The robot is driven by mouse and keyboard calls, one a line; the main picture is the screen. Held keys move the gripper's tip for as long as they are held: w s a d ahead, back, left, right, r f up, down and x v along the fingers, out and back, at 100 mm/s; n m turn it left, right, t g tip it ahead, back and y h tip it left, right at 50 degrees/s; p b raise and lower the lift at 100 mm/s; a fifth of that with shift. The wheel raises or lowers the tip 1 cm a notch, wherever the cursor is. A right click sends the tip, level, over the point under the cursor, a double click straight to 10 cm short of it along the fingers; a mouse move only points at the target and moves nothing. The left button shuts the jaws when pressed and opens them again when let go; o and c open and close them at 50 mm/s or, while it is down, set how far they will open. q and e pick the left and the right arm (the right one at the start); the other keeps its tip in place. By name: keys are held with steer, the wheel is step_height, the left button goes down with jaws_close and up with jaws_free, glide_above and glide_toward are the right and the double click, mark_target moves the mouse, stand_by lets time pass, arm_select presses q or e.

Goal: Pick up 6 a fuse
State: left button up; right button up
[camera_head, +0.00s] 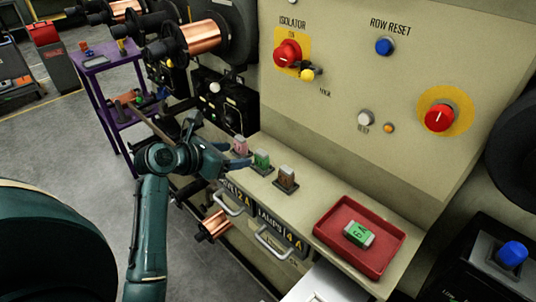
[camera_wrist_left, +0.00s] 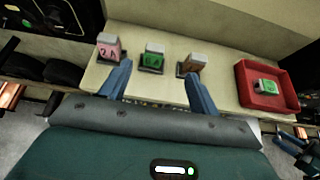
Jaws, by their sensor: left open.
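A green fuse (camera_head: 262,160) stands upright on the cream ledge, between a pink fuse (camera_head: 241,146) and a brown fuse (camera_head: 286,178). Another green fuse (camera_head: 359,234), marked 6 A, lies in the red tray (camera_head: 328,240). My left gripper (camera_head: 241,157) is open and empty at the ledge's left end, close to the pink and green fuses. In the left wrist view, its fingers (camera_wrist_left: 157,71) are spread, with the standing green fuse (camera_wrist_left: 153,58) beyond and between them. Part of my right arm shows at that view's right edge; its jaw state is unclear.
Drawers with metal handles (camera_head: 272,248) are below the ledge. The panel behind carries a red isolator knob (camera_head: 288,54) and a red button on yellow (camera_head: 440,117). Copper spools (camera_head: 200,36) and a purple cart (camera_head: 107,62) stand left. The ledge between brown fuse and tray is clear.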

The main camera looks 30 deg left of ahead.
mark_target(261, 152)
arm_select(q)
steer(key=x, duration=0.7)
steer(key=shift+w+f, duration=0.1)
steer(key=shift+w, duration=0.1)
steer(key=shift+a+f+x, duration=0.15)
steer(key=shift+x, duration=1.2)
steer(key=shift+a+f+x, duration=0.15)
steer(key=shift+x, duration=1.2)
steer(key=shift+s, duration=0.1)
steer(key=c, duration=1.1)
steer(key=shift+r, duration=0.1)
